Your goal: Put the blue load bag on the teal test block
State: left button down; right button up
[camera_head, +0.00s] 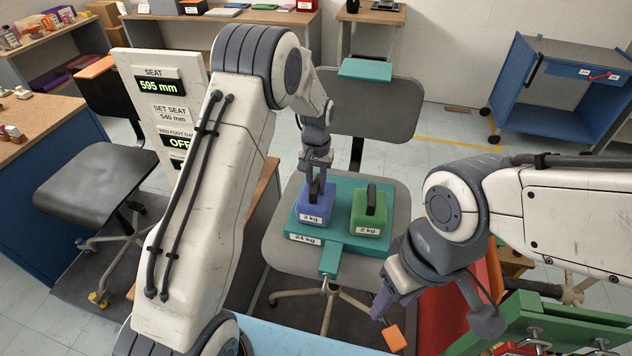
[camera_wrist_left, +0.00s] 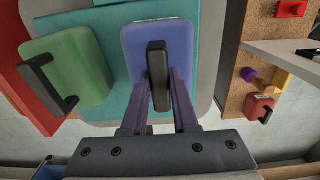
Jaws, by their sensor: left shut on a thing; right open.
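The teal test block (camera_head: 346,191), labelled 24 kg, lies on the grey seat of the middle chair. The blue load bag (camera_head: 315,206), labelled 2 kg, is upright over the block's left part; I cannot tell whether its full weight rests there. My left gripper (camera_head: 316,183) is shut on the bag's black handle from above. In the left wrist view the fingers (camera_wrist_left: 160,80) flank the handle of the blue bag (camera_wrist_left: 183,40), above the teal block (camera_wrist_left: 117,103). My right gripper (camera_head: 383,304) is open, low in front of the chair, away from the bag.
A green 2 kg bag (camera_head: 370,216) stands on the block's right part, just beside the blue one. A second chair (camera_head: 95,180) is at left.

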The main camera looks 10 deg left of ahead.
pick_arm(q)
jog(key=shift+w+r, duration=0.1)
jog(key=shift+w, duration=0.05)
jog(key=c, duration=1)
grip_release()
jog(key=shift+f, duration=0.25)
jog(key=o, duration=0.3)
jog(key=shift+r, duration=0.1)
